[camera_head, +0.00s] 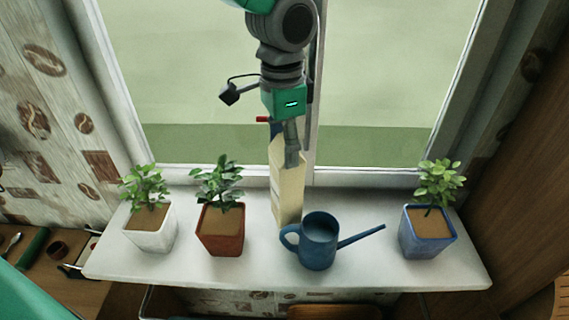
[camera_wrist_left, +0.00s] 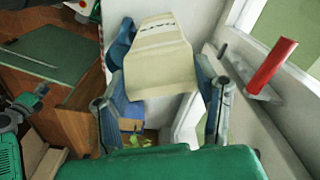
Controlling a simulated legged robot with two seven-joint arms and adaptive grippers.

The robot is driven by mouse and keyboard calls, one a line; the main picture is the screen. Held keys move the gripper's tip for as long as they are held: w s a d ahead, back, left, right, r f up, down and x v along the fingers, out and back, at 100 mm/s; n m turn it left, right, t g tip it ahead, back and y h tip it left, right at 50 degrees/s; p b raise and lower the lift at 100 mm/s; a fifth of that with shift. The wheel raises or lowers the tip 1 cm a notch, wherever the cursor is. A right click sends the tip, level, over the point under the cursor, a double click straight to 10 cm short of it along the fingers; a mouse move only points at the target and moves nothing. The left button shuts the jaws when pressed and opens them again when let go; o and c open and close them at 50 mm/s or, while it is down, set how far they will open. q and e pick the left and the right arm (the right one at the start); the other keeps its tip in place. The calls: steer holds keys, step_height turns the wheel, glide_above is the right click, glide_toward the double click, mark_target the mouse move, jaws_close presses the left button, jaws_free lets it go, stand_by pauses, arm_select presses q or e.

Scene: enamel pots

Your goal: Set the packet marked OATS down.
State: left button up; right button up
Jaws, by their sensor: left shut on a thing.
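The cream packet (camera_head: 287,192) stands roughly upright over the windowsill (camera_head: 340,273), just behind the watering can. In the left wrist view the packet (camera_wrist_left: 158,68) carries dark lettering near its far end, hard to read. My left gripper (camera_head: 291,158) comes down from above and is shut on the packet's upper part. In the left wrist view its two fingers (camera_wrist_left: 162,84) flank the packet. Whether the packet's bottom touches the sill or hovers slightly above it I cannot tell. My right gripper is not identifiable in view.
A blue watering can (camera_head: 319,242) is close in front of the packet, spout to the right. A red-brown potted plant (camera_head: 220,240) and a white one (camera_head: 150,236) stand left; a blue one (camera_head: 427,240) stands right. The window is behind. Its red handle (camera_wrist_left: 271,65) is near the gripper.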

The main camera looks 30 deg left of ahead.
mark_target(286, 184)
arm_select(q)
step_height(286, 184, down, 5)
steer(key=shift+r, duration=0.2)
steer(key=shift+s, duration=0.1)
steer(key=o, duration=1.7)
steer(key=shift+f, duration=0.1)
